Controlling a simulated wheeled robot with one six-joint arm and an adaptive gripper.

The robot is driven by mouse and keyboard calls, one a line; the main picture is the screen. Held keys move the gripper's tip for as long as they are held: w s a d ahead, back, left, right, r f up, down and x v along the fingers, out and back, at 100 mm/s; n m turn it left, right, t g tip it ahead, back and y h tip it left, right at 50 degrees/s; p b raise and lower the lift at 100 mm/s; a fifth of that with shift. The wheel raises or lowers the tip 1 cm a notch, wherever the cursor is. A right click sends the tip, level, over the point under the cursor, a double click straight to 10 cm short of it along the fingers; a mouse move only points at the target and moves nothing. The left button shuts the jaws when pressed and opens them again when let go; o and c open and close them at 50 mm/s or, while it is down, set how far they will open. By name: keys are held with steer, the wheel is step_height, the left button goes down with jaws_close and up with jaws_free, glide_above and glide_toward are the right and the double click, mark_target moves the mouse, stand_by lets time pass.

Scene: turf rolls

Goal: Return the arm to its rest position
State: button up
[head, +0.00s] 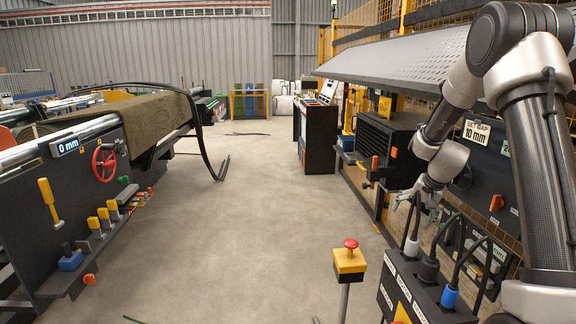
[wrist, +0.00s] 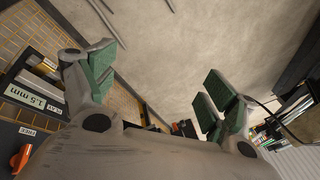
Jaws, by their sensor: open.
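My gripper (head: 418,203) hangs at the right of the head view, at the end of my folded grey arm, in front of the yellow mesh fence and above a dark box with plugs. In the wrist view my gripper (wrist: 160,85) shows two fingers with green pads, spread wide apart. Nothing is between the pads; bare concrete floor shows behind them. The gripper looks empty and apart from the things around it.
A dark box with plugged cables (head: 425,290) stands below my gripper. A red stop button on a yellow box (head: 350,262) stands left of it. A dark machine panel with a red handwheel (head: 104,163) is at left. The concrete floor (head: 245,220) between is mostly clear.

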steer(key=s+a+r+n, duration=0.1)
steer(key=s+r+n, duration=0.1)
steer(key=s+r, duration=0.5)
steer(key=s+a+r+n+h, duration=0.1)
steer(key=s+r, duration=0.6)
steer(key=s, duration=1.1)
steer(key=s+a+r+n, duration=0.2)
steer(key=s+r+n, duration=0.2)
steer(key=s, duration=0.9)
steer(key=shift+r+h, duration=0.3)
steer(key=shift+r, duration=1.1)
